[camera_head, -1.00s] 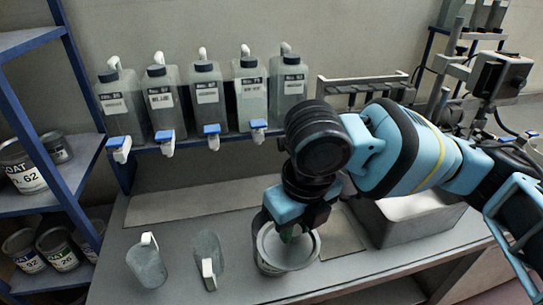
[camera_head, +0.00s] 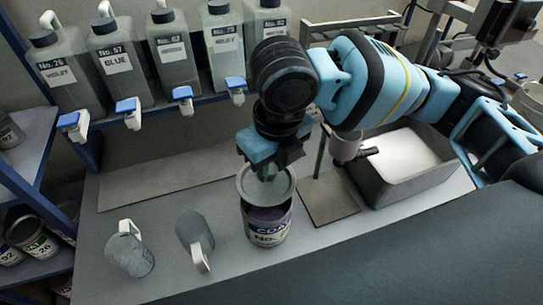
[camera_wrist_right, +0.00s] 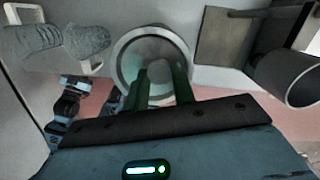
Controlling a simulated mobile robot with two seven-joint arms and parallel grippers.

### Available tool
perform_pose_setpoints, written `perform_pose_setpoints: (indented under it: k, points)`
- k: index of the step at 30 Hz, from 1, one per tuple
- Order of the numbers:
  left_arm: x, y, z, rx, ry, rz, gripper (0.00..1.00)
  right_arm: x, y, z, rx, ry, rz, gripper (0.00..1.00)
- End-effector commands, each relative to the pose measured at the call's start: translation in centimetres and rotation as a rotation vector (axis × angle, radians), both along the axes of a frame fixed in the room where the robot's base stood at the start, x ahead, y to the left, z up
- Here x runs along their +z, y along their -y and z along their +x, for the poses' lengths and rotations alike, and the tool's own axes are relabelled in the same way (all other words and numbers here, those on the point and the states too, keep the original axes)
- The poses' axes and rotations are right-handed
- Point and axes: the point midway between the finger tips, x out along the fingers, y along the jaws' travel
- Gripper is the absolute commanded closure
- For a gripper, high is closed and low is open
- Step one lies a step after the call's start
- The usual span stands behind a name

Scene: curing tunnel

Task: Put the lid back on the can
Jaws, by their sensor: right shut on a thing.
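The can (camera_head: 268,232) stands upright on the bench, with a white and blue label and dark purplish contents showing through its open mouth. My right gripper (camera_head: 268,172) is shut on the round grey lid (camera_head: 282,187). It holds the lid over the back part of the can's mouth; the front part of the opening is uncovered. I cannot tell whether the lid's edge touches the rim. In the right wrist view the green fingers (camera_wrist_right: 160,85) reach onto the lid (camera_wrist_right: 133,58), which hides the can. My left gripper is not in view.
Two grey jugs with white handles (camera_head: 130,255) (camera_head: 195,232) are left of the can. Bottles with blue taps (camera_head: 162,60) line the shelf behind. A grey basin (camera_head: 405,185) and a flat plate (camera_head: 328,205) are to the right.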

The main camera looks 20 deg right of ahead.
Motion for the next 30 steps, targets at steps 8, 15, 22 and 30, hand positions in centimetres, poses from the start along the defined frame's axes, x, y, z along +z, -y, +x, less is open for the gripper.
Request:
perform_pose_setpoints:
  k: [8,15,22,30]
  points:
    - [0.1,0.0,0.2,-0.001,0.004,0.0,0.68,-2.5,0.0,0.0,0.001,-0.001,0.0,0.96]
    - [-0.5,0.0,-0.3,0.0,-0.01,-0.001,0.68,-4.3,0.0,0.0,0.0,-0.004,0.0,0.96]
    - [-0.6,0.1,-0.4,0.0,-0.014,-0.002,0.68,-4.9,0.0,0.0,0.0,0.0,0.0,0.96]
    - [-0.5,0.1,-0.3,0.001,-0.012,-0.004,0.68,-4.9,0.0,0.0,0.0,0.001,0.0,0.96]
